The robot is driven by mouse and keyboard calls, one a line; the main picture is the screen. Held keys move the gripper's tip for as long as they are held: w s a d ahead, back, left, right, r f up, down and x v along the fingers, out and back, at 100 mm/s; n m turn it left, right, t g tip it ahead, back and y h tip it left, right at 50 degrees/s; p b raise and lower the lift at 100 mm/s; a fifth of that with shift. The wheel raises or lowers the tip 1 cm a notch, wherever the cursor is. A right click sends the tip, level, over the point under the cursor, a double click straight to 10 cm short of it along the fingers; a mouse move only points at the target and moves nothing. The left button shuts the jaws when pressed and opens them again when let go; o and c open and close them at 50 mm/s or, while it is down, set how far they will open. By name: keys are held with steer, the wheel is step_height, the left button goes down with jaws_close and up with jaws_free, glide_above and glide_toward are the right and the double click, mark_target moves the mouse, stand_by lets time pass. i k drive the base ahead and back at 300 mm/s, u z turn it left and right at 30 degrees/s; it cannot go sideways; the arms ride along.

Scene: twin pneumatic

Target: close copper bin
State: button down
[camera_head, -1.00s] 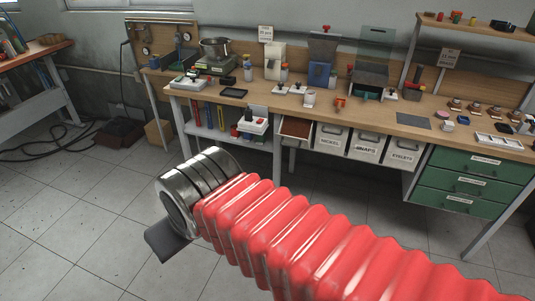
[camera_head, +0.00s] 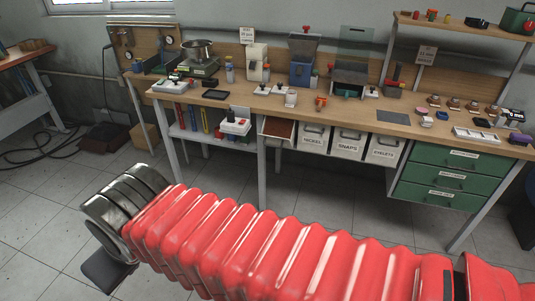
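Under the workbench, left of the labelled white bins, a bin (camera_head: 278,131) with reddish-brown content stands pulled open; I take it for the copper bin, though its label cannot be read. Its content is visible from above. My gripper (camera_head: 103,272) is at the lower left, at the end of my red ribbed arm, well apart from the bin and in front of the bench. Only a dark flat part of the gripper shows below the metal collar, so its fingers cannot be made out.
Bins marked NICKEL (camera_head: 313,138), SNAPS (camera_head: 348,144) and EYELETS (camera_head: 383,150) hang in a row to the right, beside green drawers (camera_head: 442,180). A bench leg (camera_head: 262,175) stands just below the open bin. The tiled floor before the bench is clear.

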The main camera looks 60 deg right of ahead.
mark_target(276, 132)
steer(key=i, duration=2.05)
steer(key=z, duration=2.65)
